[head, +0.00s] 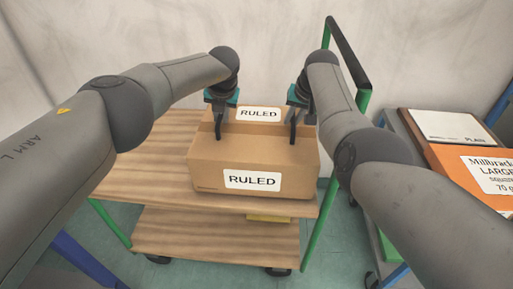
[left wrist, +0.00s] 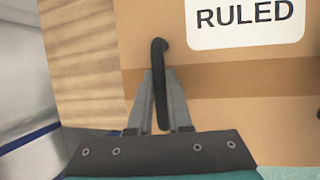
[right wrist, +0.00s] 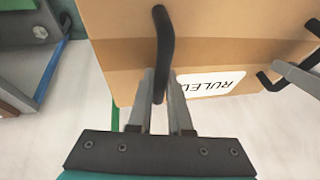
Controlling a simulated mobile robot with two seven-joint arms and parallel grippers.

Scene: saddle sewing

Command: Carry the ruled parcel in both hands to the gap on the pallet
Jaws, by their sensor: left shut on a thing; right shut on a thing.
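The ruled parcel (head: 214,176) is a brown carton with white RULED labels on its top and front. It is over the wooden top of a trolley (head: 150,165); I cannot tell whether it rests on it or is just clear. My left gripper (head: 219,104) is shut on the black handle at the parcel's left side; the handle (left wrist: 160,65) shows between its fingers in the left wrist view. My right gripper (head: 297,106) is shut on the right handle, which shows in the right wrist view (right wrist: 164,45). I see no pallet gap in these views.
The trolley has green posts, a raised dark handle bar (head: 345,50) at the back right, and a lower wooden shelf (head: 190,232). At the right stand a PLAIN box (head: 425,123) and an orange box (head: 450,165). A pale wall is close behind.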

